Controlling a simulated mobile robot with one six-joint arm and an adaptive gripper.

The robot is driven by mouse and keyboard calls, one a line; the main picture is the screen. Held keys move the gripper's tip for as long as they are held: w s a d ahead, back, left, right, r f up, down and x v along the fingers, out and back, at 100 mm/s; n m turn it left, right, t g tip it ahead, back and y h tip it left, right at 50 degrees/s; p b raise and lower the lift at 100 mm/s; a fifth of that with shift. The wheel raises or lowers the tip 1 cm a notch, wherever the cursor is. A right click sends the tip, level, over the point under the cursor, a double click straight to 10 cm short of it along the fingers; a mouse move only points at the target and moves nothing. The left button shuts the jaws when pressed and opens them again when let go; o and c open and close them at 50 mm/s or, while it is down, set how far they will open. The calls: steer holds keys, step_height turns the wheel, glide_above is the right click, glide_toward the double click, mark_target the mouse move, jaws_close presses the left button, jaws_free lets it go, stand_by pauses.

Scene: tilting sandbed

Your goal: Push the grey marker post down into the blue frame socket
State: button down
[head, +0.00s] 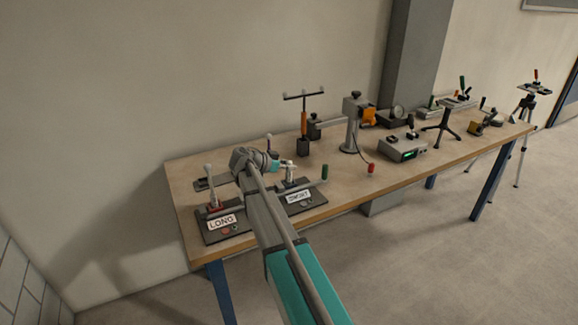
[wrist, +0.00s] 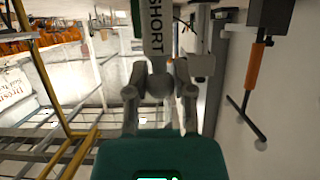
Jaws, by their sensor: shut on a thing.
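My gripper (head: 284,165) is over the near left part of the workbench, at the lever fixture with the right-hand white label (head: 298,197). In the wrist view, the fingers of my gripper (wrist: 159,98) are shut on a grey ball knob (wrist: 158,85). The SHORT label (wrist: 155,32) shows just beyond the knob. I cannot make out whether the knob belongs to a grey marker post. No blue frame socket can be made out in either view.
Behind are an orange-handled T-shaped tool (head: 304,122) and a grey column stand (head: 349,135). Bare wooden bench (head: 345,180) shows in front.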

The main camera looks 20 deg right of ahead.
steer(key=shift+c, duration=2)
jaws_free()
steer(key=shift+r, duration=0.15)
